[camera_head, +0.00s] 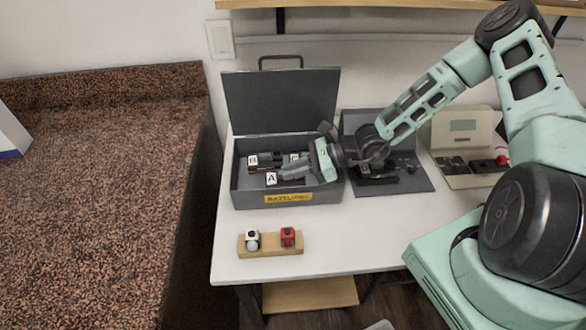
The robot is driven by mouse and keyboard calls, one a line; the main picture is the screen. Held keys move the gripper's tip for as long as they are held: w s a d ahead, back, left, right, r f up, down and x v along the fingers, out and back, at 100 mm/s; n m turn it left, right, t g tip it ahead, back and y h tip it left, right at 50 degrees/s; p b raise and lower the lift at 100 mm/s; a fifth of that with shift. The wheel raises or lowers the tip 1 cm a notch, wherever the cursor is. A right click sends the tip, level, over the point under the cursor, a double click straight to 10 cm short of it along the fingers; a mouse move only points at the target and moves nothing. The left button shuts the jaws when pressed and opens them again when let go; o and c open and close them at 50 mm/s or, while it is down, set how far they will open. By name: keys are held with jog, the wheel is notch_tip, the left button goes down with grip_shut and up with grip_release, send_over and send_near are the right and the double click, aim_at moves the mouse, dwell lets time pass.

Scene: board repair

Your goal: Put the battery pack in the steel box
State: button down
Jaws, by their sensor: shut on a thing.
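The steel box (237,198) stands open on the white table, its grey lid (281,101) raised at the back and a yellow label on its front. My gripper (282,174) reaches in from the right over the box, fingers pointing left. It is shut on a dark battery pack with a white "A" label (271,179), at the front middle of the box opening. Whether the pack touches the box floor cannot be told. Another pack with a "B" label (252,160) lies in the box at the back left. A further labelled item (294,157) is partly hidden behind my gripper.
A wooden block (270,251) with a white and a red piece stands at the table's front. A dark grey tray (416,184) with dark parts lies right of the box. A beige case (463,132) stands farther right. A granite counter (90,210) is at left.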

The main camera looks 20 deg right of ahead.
jog(key=shift+s+d+f+b, duration=0.15)
jog(key=shift+f+b, duration=0.2)
jog(key=shift+f, duration=0.35)
jog(key=c, duration=1.4)
grip_release()
jog(key=shift+s+f, duration=0.1)
jog(key=shift+f, duration=0.05)
jog(key=w+r+v, duration=0.1)
jog(key=r+v, duration=0.1)
jog(key=v, duration=0.9)
jog(key=s+a+r+n+g+h, duration=0.2)
jog(key=s+a+r+n+h, duration=0.4)
jog(key=s+n, duration=0.5)
jog(key=s+a+r+n+g+h, duration=0.2)
jog(key=s+a+r+n+h, duration=0.4)
jog(key=n, duration=1.2)
jog(key=s+a+r, duration=0.4)
jog(key=s+r, duration=0.1)
jog(key=shift+s+a, duration=0.35)
jog(key=shift+s, duration=0.05)
